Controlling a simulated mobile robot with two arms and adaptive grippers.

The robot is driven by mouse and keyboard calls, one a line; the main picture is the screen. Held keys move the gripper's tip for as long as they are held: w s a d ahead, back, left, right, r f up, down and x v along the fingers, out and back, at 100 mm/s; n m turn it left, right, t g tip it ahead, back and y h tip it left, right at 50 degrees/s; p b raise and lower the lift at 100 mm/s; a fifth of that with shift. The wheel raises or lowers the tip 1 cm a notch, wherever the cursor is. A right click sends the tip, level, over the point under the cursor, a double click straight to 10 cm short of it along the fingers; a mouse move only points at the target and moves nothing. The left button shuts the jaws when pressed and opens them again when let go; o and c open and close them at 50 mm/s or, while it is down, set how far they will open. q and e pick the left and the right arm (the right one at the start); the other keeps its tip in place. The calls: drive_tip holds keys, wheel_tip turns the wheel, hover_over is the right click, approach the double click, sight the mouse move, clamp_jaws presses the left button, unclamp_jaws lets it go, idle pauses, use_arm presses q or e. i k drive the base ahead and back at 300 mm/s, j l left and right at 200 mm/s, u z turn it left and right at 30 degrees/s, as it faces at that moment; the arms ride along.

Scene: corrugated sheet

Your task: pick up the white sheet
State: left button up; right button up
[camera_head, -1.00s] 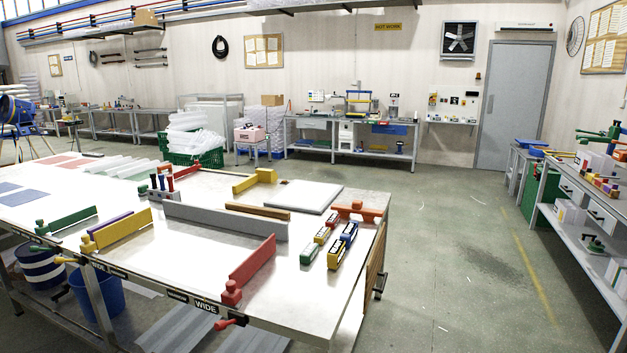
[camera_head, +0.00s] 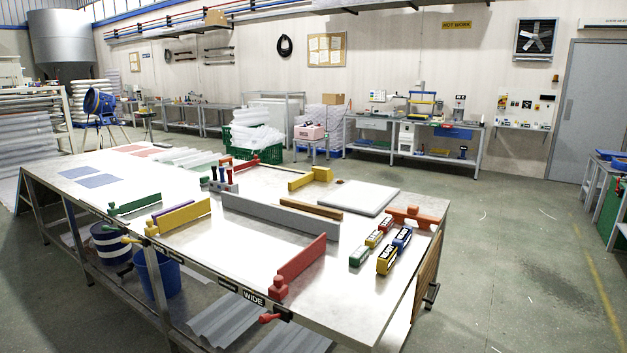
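Several white corrugated sheets (camera_head: 185,157) lie on the far part of the long work table, left of centre. More white sheets (camera_head: 256,138) are heaped in a green crate (camera_head: 245,153) on the floor behind the table. A tall stack of pale corrugated sheets (camera_head: 25,140) stands at the far left. Grey corrugated sheets (camera_head: 225,318) lie low under the table's front edge. I cannot tell which one is the task's white sheet. Neither of my grippers is in view.
The metal work table (camera_head: 170,235) fills the foreground, with coloured stops, a long grey bar (camera_head: 280,220), a pale flat slab (camera_head: 358,200) and small labelled blocks (camera_head: 387,260). A blue bucket (camera_head: 157,273) stands beneath it. Open floor (camera_head: 510,250) lies to the right.

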sight(201, 160)
drive_tip(key=i+l+z, duration=0.75)
drive_tip(key=l+z, duration=0.2)
drive_tip(key=i+l+z, duration=0.25)
drive_tip(key=i+z, duration=0.2)
drive_tip(key=i+l+u, duration=0.1)
drive_tip(key=i, duration=0.55)
drive_tip(key=i+l+u, duration=0.1)
drive_tip(key=i, duration=0.5)
drive_tip(key=i+u, duration=0.1)
drive_tip(key=i, duration=2.05)
drive_tip(key=i+u, duration=0.1)
drive_tip(key=i, duration=0.4)
drive_tip(key=i+u, duration=0.1)
drive_tip(key=i, duration=0.45)
drive_tip(key=i+l+u, duration=0.15)
drive_tip(key=i, duration=0.35)
drive_tip(key=i+l+u, duration=0.1)
drive_tip(key=i, duration=0.4)
drive_tip(key=i+j+u, duration=0.2)
drive_tip(key=u, duration=0.2)
drive_tip(key=i+j+u, duration=0.1)
drive_tip(key=i+u, duration=0.95)
drive_tip(key=u, duration=0.2)
drive_tip(key=i+l+u, duration=0.25)
drive_tip(key=u, duration=0.2)
drive_tip(key=i+l+u, duration=0.1)
drive_tip(key=i+u, duration=0.35)
drive_tip(key=i, duration=1.65)
